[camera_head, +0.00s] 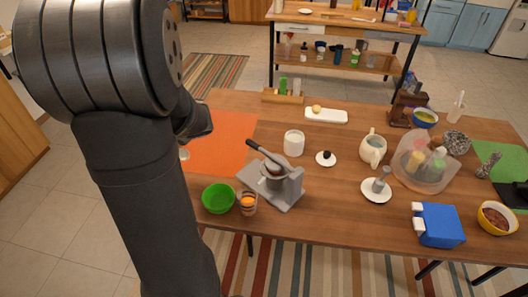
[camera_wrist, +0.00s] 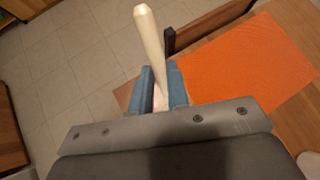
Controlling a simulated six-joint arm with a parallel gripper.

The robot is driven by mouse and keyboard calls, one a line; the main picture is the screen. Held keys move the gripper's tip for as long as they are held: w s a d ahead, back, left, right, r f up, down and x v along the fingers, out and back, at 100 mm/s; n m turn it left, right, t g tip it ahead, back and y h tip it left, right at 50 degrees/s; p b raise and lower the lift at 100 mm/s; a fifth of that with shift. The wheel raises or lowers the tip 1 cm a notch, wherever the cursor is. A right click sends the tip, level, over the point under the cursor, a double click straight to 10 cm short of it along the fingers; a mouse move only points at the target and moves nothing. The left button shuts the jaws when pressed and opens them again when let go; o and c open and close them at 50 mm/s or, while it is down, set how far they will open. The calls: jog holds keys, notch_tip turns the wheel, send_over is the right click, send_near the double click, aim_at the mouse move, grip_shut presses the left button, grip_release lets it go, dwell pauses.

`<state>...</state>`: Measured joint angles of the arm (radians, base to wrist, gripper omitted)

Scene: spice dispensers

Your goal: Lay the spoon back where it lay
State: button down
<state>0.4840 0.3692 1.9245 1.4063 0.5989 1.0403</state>
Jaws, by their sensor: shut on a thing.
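The spoon (camera_wrist: 149,40) shows in the wrist view as a long pale wooden handle. My gripper (camera_wrist: 161,82) has its two blue-grey fingers shut on it, and the handle sticks out beyond the fingertips. The spoon's other end is hidden by the gripper. In the wrist view, the tiled floor lies behind the spoon, and the orange mat (camera_wrist: 245,70) is to its right. In the head view my arm covers the left side and hides the gripper fingers. The orange mat (camera_head: 225,140) shows there to the right of my arm.
On the wooden table (camera_head: 330,205), a green bowl (camera_head: 218,198), a grey grinder-like device (camera_head: 278,182) and a white cup (camera_head: 293,143) stand near the mat. A wooden rack (camera_head: 283,97) is behind it. The visible part of the mat is mostly clear.

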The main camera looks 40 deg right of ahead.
jog(key=w+a+f+n+g+y, duration=0.1)
jog(key=w+a+f+n+g, duration=0.2)
jog(key=w+a+n+g, duration=0.6)
jog(key=s+d+f+n+h, duration=0.1)
jog(key=s+d+f+n, duration=0.15)
jog(key=d, duration=1.15)
jog(key=s+d+f+n+h, duration=0.2)
jog(key=s+d+n, duration=0.15)
jog(key=d, duration=0.95)
jog(key=s+d+f+n+h, duration=0.1)
jog(key=s+d+f+n, duration=0.2)
jog(key=d, duration=1.1)
jog(key=shift+m+g, duration=0.4)
jog(key=shift+m, duration=0.1)
jog(key=shift+s+d+f, duration=0.1)
jog(key=shift+s+f, duration=0.15)
jog(key=shift+f, duration=1.35)
jog(key=shift+s+d+f, duration=0.1)
jog(key=shift+s+f, duration=0.2)
jog(key=shift+f, duration=1.25)
jog(key=shift+s+d+f, duration=0.1)
jog(key=shift+s+f, duration=0.15)
jog(key=shift+f, duration=1.35)
jog(key=shift+f, duration=0.35)
